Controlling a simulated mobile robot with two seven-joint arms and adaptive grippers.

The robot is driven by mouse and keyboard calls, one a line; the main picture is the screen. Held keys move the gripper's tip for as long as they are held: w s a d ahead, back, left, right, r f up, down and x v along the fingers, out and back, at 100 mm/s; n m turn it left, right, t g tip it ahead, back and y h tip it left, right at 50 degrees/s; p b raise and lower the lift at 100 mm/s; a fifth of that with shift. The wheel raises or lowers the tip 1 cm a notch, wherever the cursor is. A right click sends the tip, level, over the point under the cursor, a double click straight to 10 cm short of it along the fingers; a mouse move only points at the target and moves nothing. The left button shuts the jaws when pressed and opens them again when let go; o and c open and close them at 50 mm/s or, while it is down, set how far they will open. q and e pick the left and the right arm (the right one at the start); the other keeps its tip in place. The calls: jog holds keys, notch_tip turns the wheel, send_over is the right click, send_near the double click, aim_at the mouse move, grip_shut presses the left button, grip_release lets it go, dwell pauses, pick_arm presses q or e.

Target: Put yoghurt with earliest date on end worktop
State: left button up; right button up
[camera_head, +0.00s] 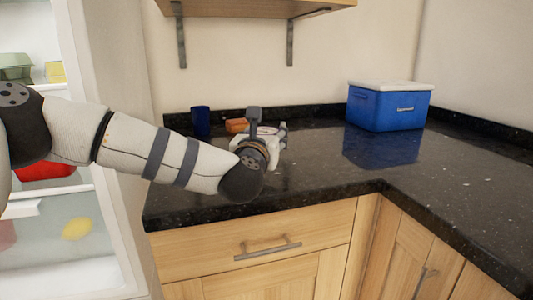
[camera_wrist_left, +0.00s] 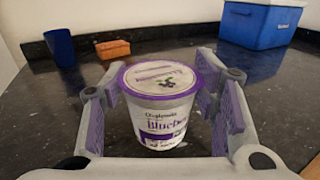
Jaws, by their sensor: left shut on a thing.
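A white yoghurt pot (camera_wrist_left: 162,108) with a purple rim and a "Blueberry" label is upright between the fingers of my left gripper (camera_wrist_left: 164,100), which is shut on it. Any date on it is too small to read. In the head view my left gripper (camera_head: 270,138) is over the dark granite worktop (camera_head: 320,170), and the pot's pale lid (camera_head: 267,130) shows partly behind my wrist. I cannot tell whether the pot's base touches the worktop. My right gripper is not in view.
A blue cup (camera_head: 201,121) and an orange-brown block (camera_head: 236,125) stand at the back left of the worktop. A blue cool box (camera_head: 390,108) with a white lid stands in the back corner. The open fridge (camera_head: 60,225) is at left. The right-hand worktop is clear.

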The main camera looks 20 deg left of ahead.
pick_arm(q)
jog(key=shift+w+f, duration=0.5)
jog(key=shift+f, duration=1.6)
jog(key=o, duration=1.3)
jog(key=shift+r, duration=0.25)
jog(key=s, duration=0.4)
jog(key=s+d, duration=0.1)
jog(key=s, duration=0.7)
jog(key=shift+d+f, duration=0.1)
jog(key=shift+d, duration=0.25)
